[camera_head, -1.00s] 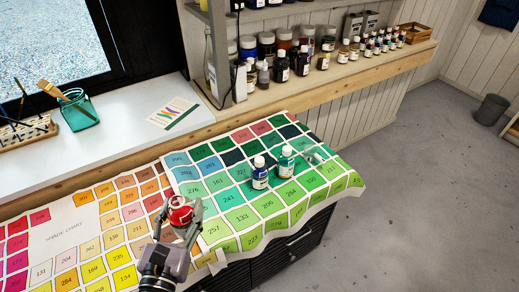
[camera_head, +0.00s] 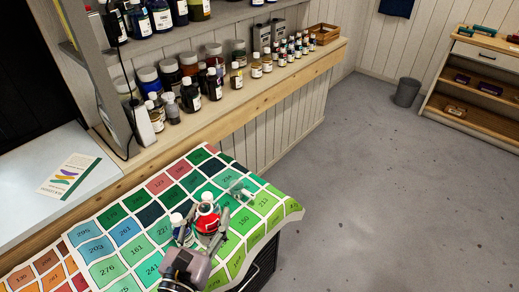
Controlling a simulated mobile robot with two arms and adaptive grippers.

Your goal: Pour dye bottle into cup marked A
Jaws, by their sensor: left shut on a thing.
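My left gripper (camera_head: 211,228) is shut on a bottle with red dye (camera_head: 207,223), held over the green part of the shade chart. A small dark-blue bottle with a white cap (camera_head: 178,219) stands just left of it. Another white cap (camera_head: 207,197) shows right behind the red bottle; the body below it is mostly hidden. A clear, see-through vessel (camera_head: 240,189) is on the chart behind and to the right of the held bottle. I cannot read a letter A on it. My right gripper is not in view.
The shade chart (camera_head: 116,248) covers the table and hangs over its right edge. A shelf (camera_head: 190,122) with many bottles and jars runs behind. A printed card (camera_head: 70,175) lies on the white ledge. Open floor (camera_head: 370,190) is at the right.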

